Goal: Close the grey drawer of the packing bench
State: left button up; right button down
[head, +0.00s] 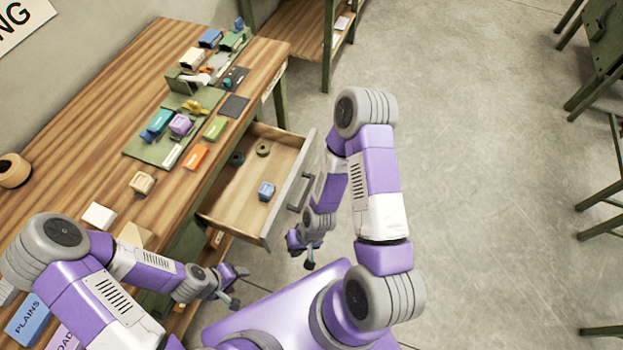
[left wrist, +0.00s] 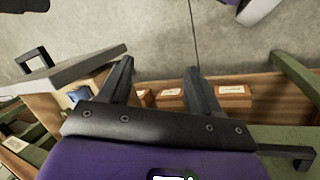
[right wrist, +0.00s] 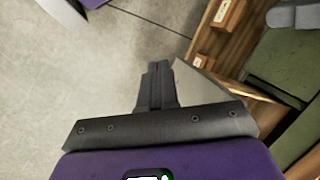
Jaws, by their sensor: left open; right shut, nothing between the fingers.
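The drawer (head: 232,198) of the packing bench stands open. It has wooden sides, a grey front panel (head: 283,205) and a dark handle (head: 300,193). The panel also shows at the left of the left wrist view (left wrist: 85,68). A blue block (head: 266,191) and two tape rolls (head: 263,148) lie inside the drawer. My right gripper (head: 308,261) is shut and empty, low in front of the drawer front. Part of a grey panel shows beside its fingers in the right wrist view (right wrist: 205,92). My left gripper (head: 240,287) is open and empty, on the near side of the drawer.
The wooden bench top (head: 60,140) holds a green mat (head: 150,152) and several small coloured boxes. Brown boxes (left wrist: 171,99) sit on a lower shelf. Grey floor (head: 480,200) is clear to the right, with green-legged furniture (head: 600,100) at the right edge.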

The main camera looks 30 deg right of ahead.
pick_arm(q)
jog(key=o, duration=0.3)
jog(key=f+b, duration=0.2)
jog(key=f, duration=0.1)
jog(key=shift+w+a, duration=0.15)
jog(key=shift+w, duration=0.15)
pick_arm(e)
jog(key=w+d+f+m+y+b, duration=0.4)
jog(key=d+f+m+y+b, duration=0.45)
jog(key=m, duration=0.65)
jog(key=w+d+r+m+t+b, duration=0.25)
jog(key=d+m+t, duration=0.35)
jog(key=d, duration=0.4)
jog(key=w+d+r+m+t+b, duration=0.1)
jog(key=w+d+m+t+b, duration=0.2)
jog(key=d+t, duration=0.6)
pick_arm(q)
notch_tip(320, 180, down, 16)
jog(key=b, duration=0.2)
jog(key=shift+r, duration=0.15)
pick_arm(e)
jog(key=w+a+g, duration=0.1)
jog(key=w+a, duration=0.6)
jog(key=w, duration=0.3)
jog(key=shift+f+m+g+h, duration=0.2)
jog(key=shift+m+g+h, duration=0.15)
jog(key=shift+m+g, duration=0.05)
